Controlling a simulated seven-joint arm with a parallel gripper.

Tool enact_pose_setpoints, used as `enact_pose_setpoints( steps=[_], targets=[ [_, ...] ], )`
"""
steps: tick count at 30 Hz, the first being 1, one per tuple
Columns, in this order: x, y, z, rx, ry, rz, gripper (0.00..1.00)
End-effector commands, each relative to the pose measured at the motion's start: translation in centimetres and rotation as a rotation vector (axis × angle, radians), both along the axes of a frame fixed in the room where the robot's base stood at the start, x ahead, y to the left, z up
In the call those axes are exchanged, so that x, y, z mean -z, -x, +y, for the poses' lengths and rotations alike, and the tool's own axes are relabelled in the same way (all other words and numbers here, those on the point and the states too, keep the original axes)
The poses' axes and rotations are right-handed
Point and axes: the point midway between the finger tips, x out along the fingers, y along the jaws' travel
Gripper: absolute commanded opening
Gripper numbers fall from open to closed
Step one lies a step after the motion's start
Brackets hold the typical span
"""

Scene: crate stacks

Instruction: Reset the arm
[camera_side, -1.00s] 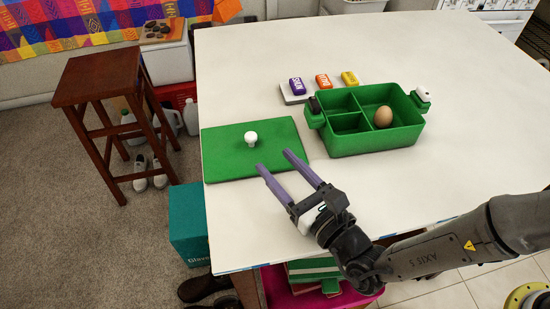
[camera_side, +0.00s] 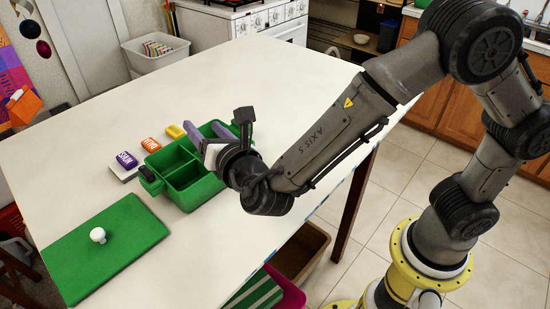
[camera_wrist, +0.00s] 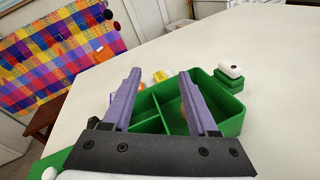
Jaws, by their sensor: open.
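My gripper (camera_side: 204,126) is open, its two purple fingers apart and pointing away over the green crate. In the wrist view my gripper (camera_wrist: 159,74) shows nothing held between the fingertips. The crate (camera_side: 196,196) is divided into compartments and has no lid on it; its right part is hidden behind my gripper in the side view. In the wrist view the crate (camera_wrist: 232,104) lies beyond and below the fingers. The green lid (camera_side: 105,250) with a white knob (camera_side: 98,235) lies flat on the table.
Purple (camera_side: 126,160), orange (camera_side: 151,145) and yellow (camera_side: 175,131) labelled blocks stand in a row behind the crate. The table (camera_side: 90,150) is clear at the back and right.

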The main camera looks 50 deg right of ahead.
Motion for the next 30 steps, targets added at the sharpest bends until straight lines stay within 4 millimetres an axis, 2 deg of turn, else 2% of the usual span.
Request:
enact_pose_setpoints(
  steps=[1, 4, 6, 9, 12, 16, 21, 24, 30],
  targets=[
    [-1.1, 0.2, -3.6, 0.105, -0.078, 0.016, 0.59],
    [-2.1, 2.0, -10.2, 0.316, -0.260, 0.054, 0.59],
    [-2.5, 4.1, -14.4, 0.466, -0.402, 0.076, 0.59],
    [-2.5, 7.8, -19.1, 0.668, -0.618, 0.094, 0.59],
    [-2.2, 12.0, -22.3, 0.854, -0.846, 0.098, 0.59],
    [-1.5, 17.4, -24.2, 1.067, -1.160, 0.083, 0.59],
    [-0.9, 23.2, -23.5, 1.284, -1.598, 0.031, 0.59],
    [-0.8, 25.4, -22.2, 1.365, -1.832, -0.003, 0.59],
    [-1.2, 27.2, -20.1, 1.433, -2.136, -0.052, 0.59]
  ],
)
